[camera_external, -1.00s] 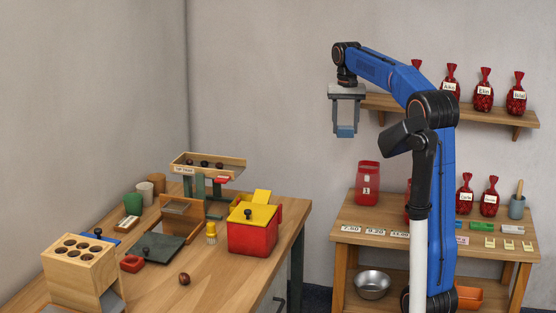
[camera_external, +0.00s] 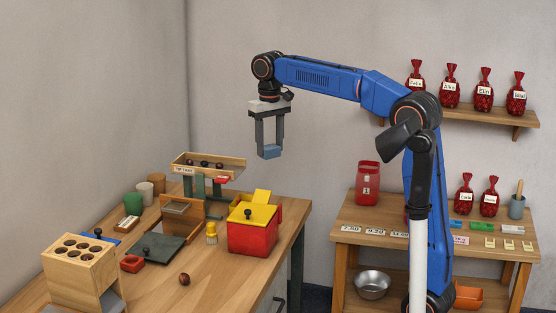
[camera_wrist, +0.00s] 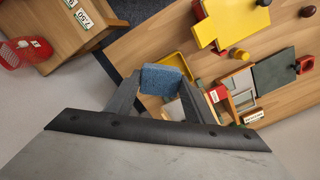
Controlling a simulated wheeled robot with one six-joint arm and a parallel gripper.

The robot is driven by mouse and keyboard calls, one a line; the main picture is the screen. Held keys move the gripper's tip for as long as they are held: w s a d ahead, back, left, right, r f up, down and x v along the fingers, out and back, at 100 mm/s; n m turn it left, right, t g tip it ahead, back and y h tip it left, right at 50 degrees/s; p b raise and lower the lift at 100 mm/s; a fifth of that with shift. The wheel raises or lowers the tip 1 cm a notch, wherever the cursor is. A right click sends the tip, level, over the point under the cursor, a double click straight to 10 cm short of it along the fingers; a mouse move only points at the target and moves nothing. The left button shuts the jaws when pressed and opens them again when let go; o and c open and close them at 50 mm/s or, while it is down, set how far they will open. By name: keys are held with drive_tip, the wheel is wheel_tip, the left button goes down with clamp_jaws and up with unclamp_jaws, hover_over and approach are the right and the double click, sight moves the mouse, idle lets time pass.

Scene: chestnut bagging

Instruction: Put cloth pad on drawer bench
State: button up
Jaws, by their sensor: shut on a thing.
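My gripper (camera_external: 269,146) is shut on a small blue cloth pad (camera_external: 269,153). It holds the pad in the air above the far right part of the left wooden bench (camera_external: 215,275), well clear of the top. A dark handle shows low on the bench's right side, so this looks like the drawer bench. In the wrist view the blue pad (camera_wrist: 164,80) sits between the two fingers, with the bench top (camera_wrist: 150,48) below it.
A loose chestnut (camera_external: 184,279) lies near clear wood. Another table (camera_external: 375,242) stands right.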

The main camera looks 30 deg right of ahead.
drive_tip(key=s+a+n, duration=0.8)
drive_tip(key=s+a, duration=1.6)
drive_tip(key=a, duration=0.3)
drive_tip(key=shift+w+f, duration=0.15)
drive_tip(key=shift+f, duration=5.1)
drive_tip(key=shift+w+f, duration=0.1)
drive_tip(key=shift+f, duration=5.15)
drive_tip(key=shift+f, duration=0.15)
drive_tip(key=o, duration=1)
wheel_tip(320, 180, up, 12)
drive_tip(key=shift+r, duration=0.15)
